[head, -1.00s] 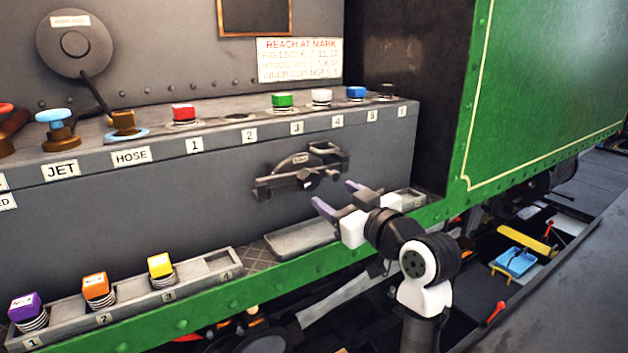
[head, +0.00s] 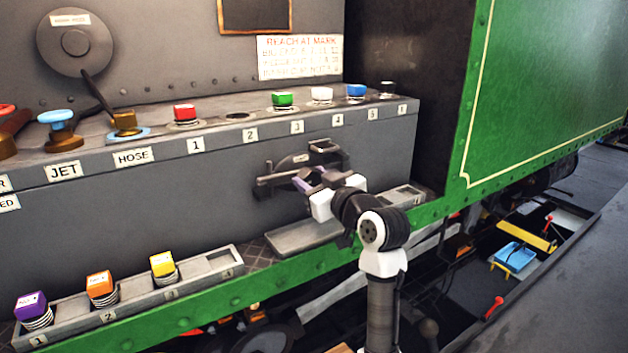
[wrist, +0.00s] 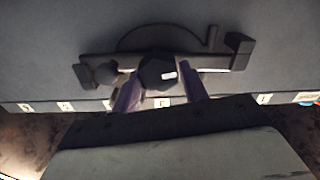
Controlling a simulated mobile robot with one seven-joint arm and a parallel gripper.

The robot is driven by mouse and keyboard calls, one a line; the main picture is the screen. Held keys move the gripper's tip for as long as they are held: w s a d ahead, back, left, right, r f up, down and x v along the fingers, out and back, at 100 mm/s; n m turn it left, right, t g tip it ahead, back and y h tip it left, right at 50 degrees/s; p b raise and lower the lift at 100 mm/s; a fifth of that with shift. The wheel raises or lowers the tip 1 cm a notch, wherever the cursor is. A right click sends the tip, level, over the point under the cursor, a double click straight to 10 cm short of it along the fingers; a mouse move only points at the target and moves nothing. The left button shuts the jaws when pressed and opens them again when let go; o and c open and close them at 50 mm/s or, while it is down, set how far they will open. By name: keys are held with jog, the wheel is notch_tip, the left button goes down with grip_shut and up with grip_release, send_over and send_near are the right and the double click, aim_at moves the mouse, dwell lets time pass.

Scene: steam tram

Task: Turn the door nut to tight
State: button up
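The door nut (wrist: 157,72) is a dark, blocky nut in the middle of a dark crossbar (wrist: 215,62) on a round door in the grey box front. In the head view the door fitting (head: 283,170) shows, but my gripper hides most of the nut. My gripper (head: 315,177) has purple fingers and reaches the fitting from the lower right. In the wrist view its fingertips (wrist: 160,80) are spread, one on each side of the nut. I cannot tell whether they touch it.
A ledge above the door carries red (head: 185,113), green (head: 283,100), white and blue capped pieces over number labels. Below, a tray (head: 205,275) holds purple, orange and yellow capped pieces. A green panel (head: 545,90) stands at the right. An empty shallow tray lies below the door.

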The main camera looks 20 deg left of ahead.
jog(key=c, duration=0.6)
jog(key=shift+o, duration=0.2)
jog(key=shift+p, duration=0.3)
jog(key=m+p, duration=0.3)
jog(key=m, duration=0.1)
jog(key=shift+r+m+p, duration=0.15)
jog(key=shift+m+p, duration=0.2)
jog(key=shift+m, duration=0.05)
jog(key=m+p, duration=0.4)
jog(key=shift+w+d, duration=0.1)
jog(key=shift+w, duration=0.05)
jog(key=m+p, duration=0.6)
jog(key=shift+m, duration=0.4)
jog(key=m+p, duration=0.4)
jog(key=shift+d+f, duration=0.1)
jog(key=shift+f, duration=0.25)
jog(key=shift+w+m, duration=0.1)
jog(key=shift+m, duration=0.2)
